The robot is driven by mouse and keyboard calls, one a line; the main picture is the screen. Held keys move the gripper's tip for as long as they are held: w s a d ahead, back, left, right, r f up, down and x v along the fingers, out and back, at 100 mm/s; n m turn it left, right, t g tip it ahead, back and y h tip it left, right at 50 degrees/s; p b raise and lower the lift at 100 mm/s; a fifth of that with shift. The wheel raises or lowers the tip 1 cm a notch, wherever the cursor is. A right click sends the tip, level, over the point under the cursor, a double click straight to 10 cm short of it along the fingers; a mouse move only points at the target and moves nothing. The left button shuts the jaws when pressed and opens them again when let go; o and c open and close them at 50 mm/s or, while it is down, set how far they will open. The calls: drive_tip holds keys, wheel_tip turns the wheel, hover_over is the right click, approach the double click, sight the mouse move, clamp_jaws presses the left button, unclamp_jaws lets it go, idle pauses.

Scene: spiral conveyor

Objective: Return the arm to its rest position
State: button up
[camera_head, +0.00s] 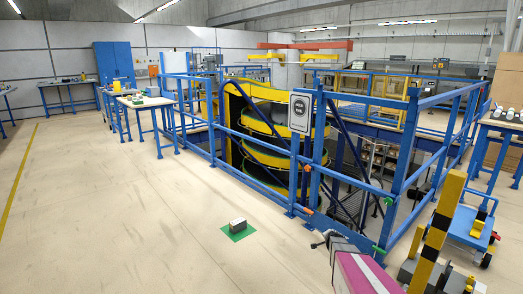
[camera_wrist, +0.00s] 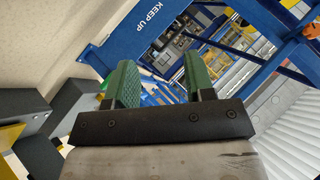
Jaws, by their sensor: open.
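My gripper (camera_wrist: 158,80) shows in the wrist view, its two green-padded fingers spread apart with nothing between them. Beyond the fingers are a blue panel (camera_wrist: 150,30) with the words KEEP UP and blue frame bars.
Blue railings (camera_head: 385,190) enclose the yellow and black spiral conveyor (camera_head: 265,125). A small box (camera_head: 238,225) sits on a green floor patch (camera_head: 236,236). A blue trolley (camera_head: 470,228) stands at right. Open floor (camera_head: 120,220) lies to the left.

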drive_tip(key=s+a+r+n+g, duration=0.3)
drive_tip(key=s+a+r, duration=0.3)
drive_tip(key=s, duration=0.4)
drive_tip(key=s+a+r+n+g+y, duration=0.1)
drive_tip(key=s+a+r+n+g, duration=0.2)
drive_tip(key=s, duration=0.8)
drive_tip(key=s+a+r+n+g, duration=0.4)
drive_tip(key=s+a+r+n, duration=0.2)
drive_tip(key=s+a+r, duration=0.3)
drive_tip(key=shift+s+a+r+n+y, duration=0.15)
drive_tip(key=shift+s+r+n+y, duration=0.15)
drive_tip(key=shift+s+r, duration=0.6)
drive_tip(key=shift+s+f, duration=0.1)
